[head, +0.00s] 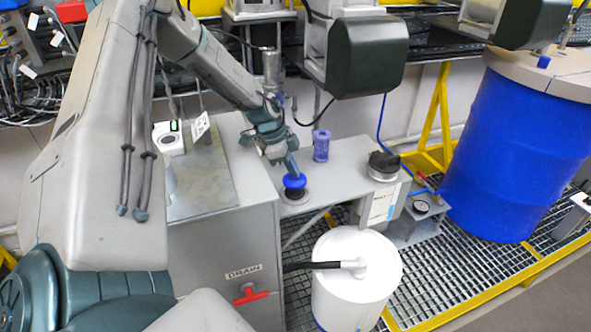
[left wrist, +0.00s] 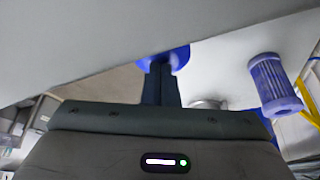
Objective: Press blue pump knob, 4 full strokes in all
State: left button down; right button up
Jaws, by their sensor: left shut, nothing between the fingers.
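The blue pump knob (head: 294,181) stands on the grey bench top, just beyond the drain cabinet. My left gripper (head: 291,172) reaches down from the upper left with its fingers shut and empty. Its fingertips are at the top of the knob and seem to touch it. In the left wrist view the shut fingers (left wrist: 160,80) point at the blue knob (left wrist: 176,57), which shows partly behind them. How far the knob is pressed down is hard to tell. My right gripper does not show.
A blue ribbed cylinder (head: 321,146) stands close behind the knob. A black-capped fitting (head: 384,164) is to its right. A white drum (head: 357,275) stands in front, a red drain valve (head: 251,294) at the cabinet front, and a large blue drum (head: 505,150) at right.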

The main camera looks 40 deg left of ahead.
pick_arm(q)
jog(key=shift+r+p, duration=1.6)
jog(key=shift+r, duration=0.05)
jog(key=shift+r+p, duration=0.4)
jog(key=shift+r, duration=0.05)
